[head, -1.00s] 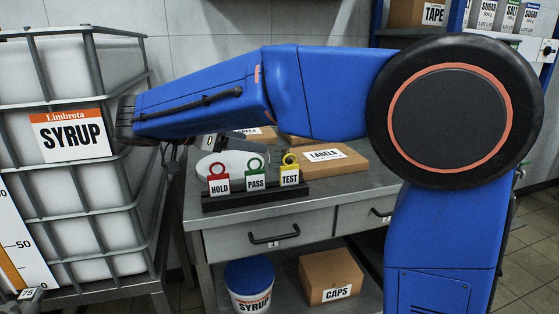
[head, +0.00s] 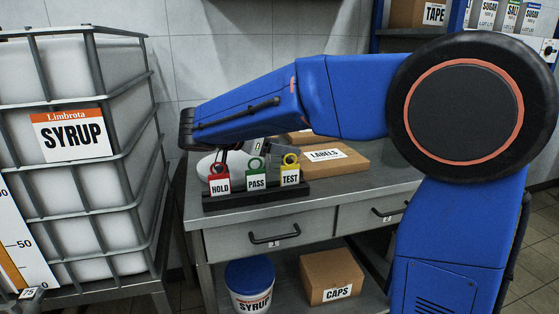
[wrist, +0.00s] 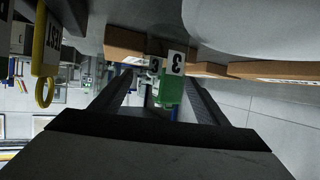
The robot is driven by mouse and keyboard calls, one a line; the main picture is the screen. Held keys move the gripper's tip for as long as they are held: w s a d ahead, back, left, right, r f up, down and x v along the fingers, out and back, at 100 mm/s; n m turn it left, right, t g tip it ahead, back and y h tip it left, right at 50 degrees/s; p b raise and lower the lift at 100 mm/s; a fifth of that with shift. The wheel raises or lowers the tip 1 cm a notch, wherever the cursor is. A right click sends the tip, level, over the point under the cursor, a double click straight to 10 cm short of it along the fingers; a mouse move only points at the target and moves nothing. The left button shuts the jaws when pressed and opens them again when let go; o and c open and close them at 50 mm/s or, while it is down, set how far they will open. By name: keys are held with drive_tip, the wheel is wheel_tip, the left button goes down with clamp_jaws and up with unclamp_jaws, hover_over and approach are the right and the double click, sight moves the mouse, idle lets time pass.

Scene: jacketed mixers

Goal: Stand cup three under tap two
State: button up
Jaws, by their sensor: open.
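My gripper (head: 240,152) is open, low over the bench behind the tag rack and partly hidden by my arm. In the wrist view its two dark fingers (wrist: 162,92) stand apart. Between them, beyond the tips, shows a small green thing (wrist: 170,90) with a white label (wrist: 177,62) reading an upside-down 3. I cannot tell its distance or if it is cup three. No tap can be made out in either view.
A black rack (head: 255,196) holds red HOLD (head: 220,184), green PASS (head: 256,180) and yellow TEST (head: 290,174) tags at the bench front. A LABELS box (head: 330,160) lies behind. A caged SYRUP tank (head: 75,215) stands left. A CAPS box (head: 332,277) is below.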

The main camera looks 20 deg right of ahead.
drive_tip(key=x, duration=0.3)
drive_tip(key=shift+w+d, duration=0.25)
drive_tip(key=shift+w, duration=0.05)
drive_tip(key=c, duration=1.2)
drive_tip(key=shift+r, duration=0.1)
wheel_tip(320, 180, up, 10)
drive_tip(key=shift+f, duration=0.1)
